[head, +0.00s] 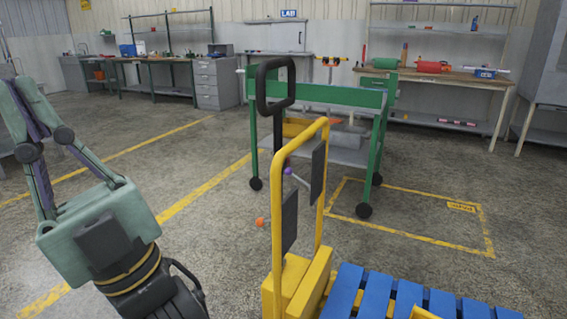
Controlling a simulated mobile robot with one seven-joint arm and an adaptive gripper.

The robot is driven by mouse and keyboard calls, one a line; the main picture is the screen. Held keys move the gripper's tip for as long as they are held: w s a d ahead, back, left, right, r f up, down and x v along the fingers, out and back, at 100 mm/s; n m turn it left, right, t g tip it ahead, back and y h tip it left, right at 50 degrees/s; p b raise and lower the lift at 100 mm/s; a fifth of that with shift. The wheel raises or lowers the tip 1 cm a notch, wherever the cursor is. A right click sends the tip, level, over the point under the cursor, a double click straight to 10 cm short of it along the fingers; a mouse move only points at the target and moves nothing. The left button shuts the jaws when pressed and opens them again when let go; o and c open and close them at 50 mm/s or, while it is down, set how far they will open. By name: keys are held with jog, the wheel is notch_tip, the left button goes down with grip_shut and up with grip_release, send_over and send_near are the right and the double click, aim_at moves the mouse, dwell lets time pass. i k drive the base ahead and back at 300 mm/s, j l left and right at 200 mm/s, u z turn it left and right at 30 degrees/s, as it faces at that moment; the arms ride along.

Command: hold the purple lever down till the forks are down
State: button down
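A yellow lift truck (300,285) stands at the lower middle, with a tall yellow frame and a black loop handle. The purple lever (288,171) is a small purple knob by its mast, beside a grey rod. An orange knob (260,221) sits lower on the left, by a dark panel. The forks are mostly hidden by the blue pallet (375,292), so their height cannot be told. My gripper (22,95) is at the far left, well apart from the lever.
A green wheeled frame (330,95) stands behind the truck. Workbenches line the back wall, including a wooden one (440,78) at the right. Yellow lines mark the floor. The floor between my gripper and the truck looks clear.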

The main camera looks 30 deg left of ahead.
aim_at(288, 171)
jog(key=i+j+z, duration=0.1)
jog(key=j, duration=0.7)
jog(key=i+j+z, duration=0.1)
jog(key=i+j, duration=0.2)
jog(key=j, duration=0.5)
jog(key=i+j+z, duration=0.1)
jog(key=j, duration=0.7)
jog(key=i+j+z, duration=0.15)
jog(key=j, duration=0.65)
jog(key=i+j+z, duration=0.1)
jog(key=j, duration=0.75)
jog(key=i+j+z, duration=0.1)
jog(key=j, duration=0.75)
jog(key=i, duration=0.05)
